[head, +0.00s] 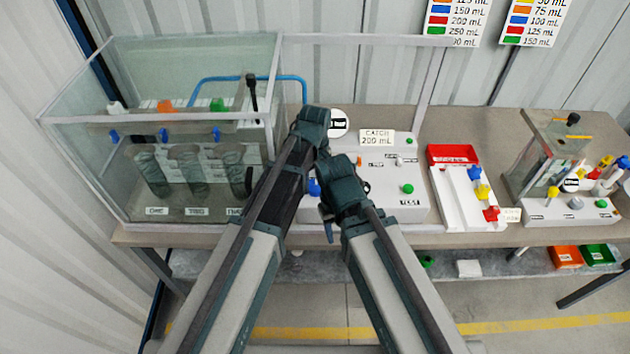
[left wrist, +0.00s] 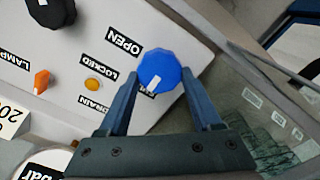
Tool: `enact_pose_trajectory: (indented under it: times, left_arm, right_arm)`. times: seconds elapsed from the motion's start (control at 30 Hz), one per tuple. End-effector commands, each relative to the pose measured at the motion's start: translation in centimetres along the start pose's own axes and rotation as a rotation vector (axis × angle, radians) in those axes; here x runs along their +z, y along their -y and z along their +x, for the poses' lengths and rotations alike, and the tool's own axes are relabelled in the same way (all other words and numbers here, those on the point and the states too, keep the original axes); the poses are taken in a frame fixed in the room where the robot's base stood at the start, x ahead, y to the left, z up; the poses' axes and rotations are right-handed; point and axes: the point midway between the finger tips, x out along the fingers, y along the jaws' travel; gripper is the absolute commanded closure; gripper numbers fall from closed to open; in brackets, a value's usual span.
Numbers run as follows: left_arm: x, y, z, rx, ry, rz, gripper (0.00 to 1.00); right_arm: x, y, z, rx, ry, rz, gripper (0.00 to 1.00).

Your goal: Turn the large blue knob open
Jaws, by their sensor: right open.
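The large blue knob (left wrist: 159,68) sits on a white panel in the left wrist view, its white pointer aimed at a label mostly hidden by the knob and finger. Labels OPEN, LOCKED and DRAIN are beside it. My left gripper (left wrist: 160,77) has one finger on each side of the knob; I cannot tell whether they press on it. In the head view the knob (head: 314,187) shows only partly between my arms, and my left gripper (head: 312,122) is largely hidden, with its fingers out of sight. My right gripper (head: 330,232) is open and low at the panel's front.
A glass enclosure (head: 85,85) stands close on the left.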

Motion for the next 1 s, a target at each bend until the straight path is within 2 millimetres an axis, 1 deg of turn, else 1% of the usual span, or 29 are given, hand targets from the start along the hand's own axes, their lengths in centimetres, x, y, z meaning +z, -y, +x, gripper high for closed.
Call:
enact_pose_trajectory:
  times: [0.03, 0.17, 0.2, 0.4, 0.57, 0.77, 1.0]
  left_arm:
    - [0.00, 0.00, 0.00, 0.000, 0.000, 0.000, 0.64]
    - [0.00, 0.00, 0.01, 0.000, 0.000, 0.000, 0.87]
    - [0.00, 0.00, 0.01, 0.000, 0.000, 0.000, 0.90]
    - [0.00, -0.01, 0.01, 0.000, 0.000, 0.021, 0.90]
    - [0.00, -0.06, 0.01, 0.000, 0.000, 0.090, 0.90]
    - [0.02, -0.14, 0.01, 0.000, 0.000, 0.248, 0.90]
    - [0.06, -0.25, 0.01, 0.000, 0.000, 0.476, 0.90]
  right_arm:
    - [0.00, 0.00, 0.00, 0.000, 0.000, 0.000, 0.50]
    - [0.00, 0.00, 0.01, 0.000, 0.000, 0.000, 0.50]
    - [0.00, 0.00, 0.01, 0.000, 0.000, 0.000, 0.50]
    - [0.00, 0.00, 0.01, 0.000, 0.000, 0.000, 0.50]
    - [0.00, 0.00, 0.01, 0.000, 0.000, 0.000, 0.50]
    - [0.00, 0.00, 0.01, 0.000, 0.000, 0.000, 0.50]
    - [0.00, 0.00, 0.01, 0.000, 0.000, 0.000, 0.50]
